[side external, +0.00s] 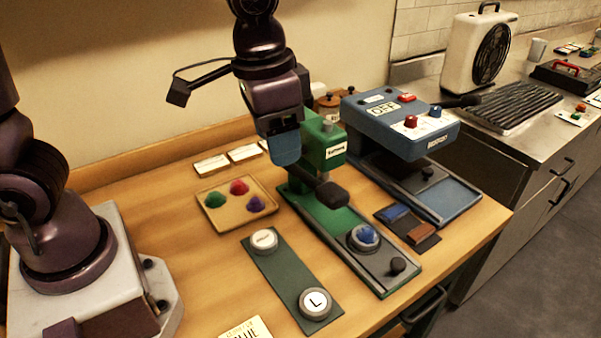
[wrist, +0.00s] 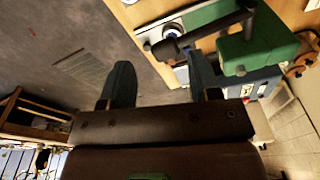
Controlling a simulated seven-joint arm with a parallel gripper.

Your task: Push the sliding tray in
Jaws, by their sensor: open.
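A green badge press (side external: 318,150) stands on the wooden table with a black-ended lever (side external: 332,194). Its sliding tray (side external: 376,262) extends toward the table's front edge. My gripper (side external: 285,152) is above the table, just left of the press and well behind the knob. In the wrist view, its two fingers (wrist: 161,68) are spread with nothing between them. The press (wrist: 240,50) and the blue piece (wrist: 172,30) also show there.
A blue machine (side external: 400,120) stands right of the green press, with a small dark tray (side external: 408,228) in front. A green strip with two round badges (side external: 290,278) lies left of the sliding tray. A plate of coloured balls (side external: 238,205) lies behind the strip.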

